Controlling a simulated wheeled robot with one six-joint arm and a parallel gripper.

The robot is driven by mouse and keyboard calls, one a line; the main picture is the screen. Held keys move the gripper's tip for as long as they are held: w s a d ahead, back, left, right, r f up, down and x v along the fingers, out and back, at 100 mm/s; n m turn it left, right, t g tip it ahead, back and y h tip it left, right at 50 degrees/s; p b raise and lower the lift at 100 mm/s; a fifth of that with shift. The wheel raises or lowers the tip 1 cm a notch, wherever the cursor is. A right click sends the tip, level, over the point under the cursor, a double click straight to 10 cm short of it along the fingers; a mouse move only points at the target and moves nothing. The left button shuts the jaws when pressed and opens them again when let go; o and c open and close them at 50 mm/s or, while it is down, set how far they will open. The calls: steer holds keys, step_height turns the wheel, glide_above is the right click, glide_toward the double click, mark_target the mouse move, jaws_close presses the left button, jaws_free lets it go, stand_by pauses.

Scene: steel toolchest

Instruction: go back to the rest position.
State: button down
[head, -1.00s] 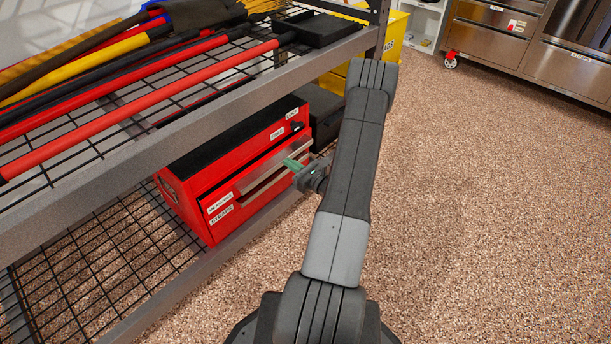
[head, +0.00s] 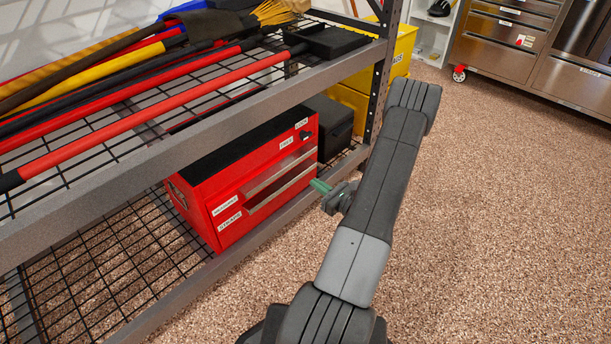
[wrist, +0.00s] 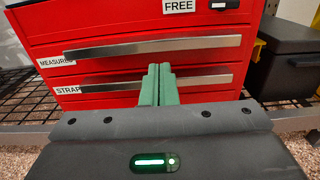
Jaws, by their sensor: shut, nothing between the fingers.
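My gripper (head: 319,186) is at the right front of the red toolchest (head: 222,190) in the head view, held out in front of the shelf. In the wrist view its green fingers (wrist: 158,84) are together with nothing between them. Behind them stands the toolchest (wrist: 110,30), with two drawers that look shut. The upper drawer's label reads MEASURES and the lower one's begins STRAP, partly hidden. A FREE label and a small latch or lock show above. The fingers overlap the lower handle in the picture; a gap shows in the head view.
The toolchest stands on the lower wire shelf (head: 115,245) beside a black case (head: 333,125). The upper shelf edge (head: 215,110) overhangs it, bearing long-handled tools and a black tray (head: 338,42). Yellow bins (head: 402,50) are behind. The floor (head: 490,200) on the right is clear.

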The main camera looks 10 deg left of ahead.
mark_target(290, 165)
steer(key=shift+v, duration=2)
steer(key=shift+w+a, duration=0.1)
steer(key=x, duration=1.3)
steer(key=shift+a+b, duration=0.35)
steer(key=shift+b, duration=0.05)
steer(key=shift+d, duration=0.3)
steer(key=shift+s+d, duration=0.5)
steer(key=shift+d, duration=0.05)
